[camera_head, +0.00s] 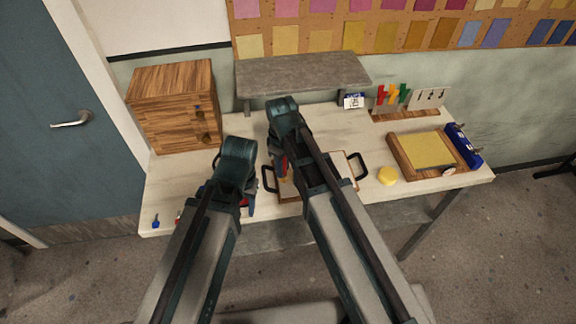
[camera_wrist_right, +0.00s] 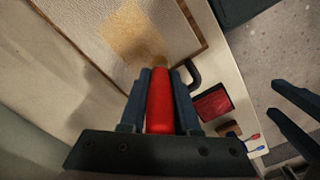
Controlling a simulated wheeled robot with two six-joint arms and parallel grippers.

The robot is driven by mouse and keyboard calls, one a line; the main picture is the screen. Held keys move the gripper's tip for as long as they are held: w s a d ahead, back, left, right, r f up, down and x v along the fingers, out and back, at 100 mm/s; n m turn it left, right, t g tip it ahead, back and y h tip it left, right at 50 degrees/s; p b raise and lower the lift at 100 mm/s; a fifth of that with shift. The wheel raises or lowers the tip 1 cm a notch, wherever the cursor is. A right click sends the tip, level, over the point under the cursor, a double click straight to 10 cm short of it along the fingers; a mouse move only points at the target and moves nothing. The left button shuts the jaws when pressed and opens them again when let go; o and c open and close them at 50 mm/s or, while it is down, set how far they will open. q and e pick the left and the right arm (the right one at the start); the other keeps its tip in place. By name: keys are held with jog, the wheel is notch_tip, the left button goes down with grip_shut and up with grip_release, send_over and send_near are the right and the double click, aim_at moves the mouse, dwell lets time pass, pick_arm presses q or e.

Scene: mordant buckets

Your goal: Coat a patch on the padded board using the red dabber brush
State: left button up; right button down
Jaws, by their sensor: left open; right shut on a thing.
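My right gripper (camera_wrist_right: 160,78) is shut on the red dabber brush (camera_wrist_right: 160,102). A tan brush end shows just beyond the fingertips, over the padded board (camera_wrist_right: 100,50). The board is cream with a wooden frame and black handles. A speckled golden patch (camera_wrist_right: 140,28) lies on it beside the brush end; I cannot tell whether they touch. In the head view, my right arm hides most of the board (camera_head: 349,163), and a bit of red shows by the right gripper (camera_head: 283,170). My left gripper (camera_head: 246,207) is open, left of the board near the table's front edge.
A red square pad (camera_wrist_right: 212,104) lies beside the board's handle. A wooden drawer cabinet (camera_head: 172,105) and grey shelf (camera_head: 300,72) stand behind. A yellow sponge-like piece (camera_head: 387,176), wood-framed yellow panel (camera_head: 428,152) and blue object (camera_head: 463,145) are at the right.

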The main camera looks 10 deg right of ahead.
jog(key=shift+a, duration=0.1)
notch_tip(320, 180, up, 6)
jog(key=p, duration=0.6)
dwell(0.3)
notch_tip(320, 180, up, 3)
jog(key=p, duration=0.3)
jog(key=shift+r, duration=0.1)
jog(key=shift+w, duration=0.1)
dwell(0.6)
